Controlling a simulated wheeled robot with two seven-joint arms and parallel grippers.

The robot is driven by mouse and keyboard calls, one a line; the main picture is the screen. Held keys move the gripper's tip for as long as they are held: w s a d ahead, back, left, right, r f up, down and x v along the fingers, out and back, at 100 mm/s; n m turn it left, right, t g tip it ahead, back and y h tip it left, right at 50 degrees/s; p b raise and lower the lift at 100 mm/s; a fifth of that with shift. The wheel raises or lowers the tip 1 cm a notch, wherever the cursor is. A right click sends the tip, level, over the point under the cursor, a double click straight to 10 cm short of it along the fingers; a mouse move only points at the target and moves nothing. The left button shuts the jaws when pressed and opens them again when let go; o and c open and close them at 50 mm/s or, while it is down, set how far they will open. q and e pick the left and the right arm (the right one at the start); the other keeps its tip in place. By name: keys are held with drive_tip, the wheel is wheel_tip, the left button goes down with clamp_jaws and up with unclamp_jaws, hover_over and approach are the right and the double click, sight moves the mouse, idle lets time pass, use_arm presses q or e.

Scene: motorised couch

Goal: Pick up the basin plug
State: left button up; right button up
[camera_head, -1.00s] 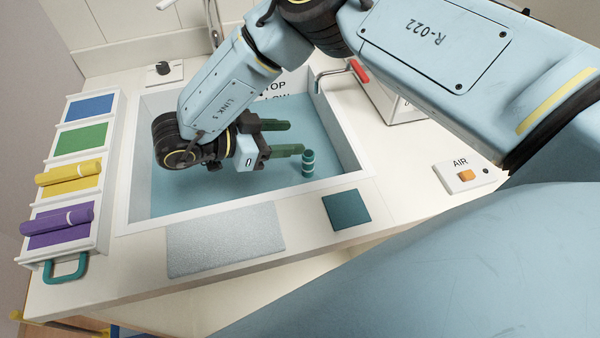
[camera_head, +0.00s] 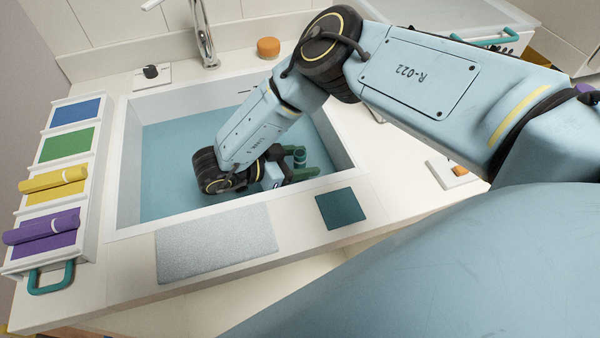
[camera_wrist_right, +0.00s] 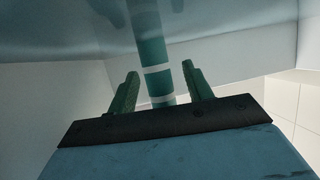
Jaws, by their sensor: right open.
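The basin plug (camera_head: 299,157) is a teal cylinder with pale bands, standing in the right front part of the sink basin (camera_head: 128,178). My right gripper (camera_head: 303,161) is down inside the basin with its green fingers open, one on each side of the plug. In the right wrist view the plug (camera_wrist_right: 157,82) stands between the two fingers (camera_wrist_right: 160,72), with a gap visible on at least the right side. The plug's foot is partly hidden behind the gripper body there. My left gripper is out of view.
A rack with blue, green, yellow and purple panels (camera_head: 50,185) stands left of the basin. A grey mat (camera_head: 215,243) and a dark teal square (camera_head: 341,208) lie on the front counter. A tap (camera_head: 204,40) and an orange round object (camera_head: 268,47) are behind.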

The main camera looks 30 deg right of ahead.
drive_tip(key=shift+x, duration=0.85)
drive_tip(key=shift+a+r, duration=0.1)
drive_tip(key=c, duration=1.1)
drive_tip(key=shift+r, duration=0.1)
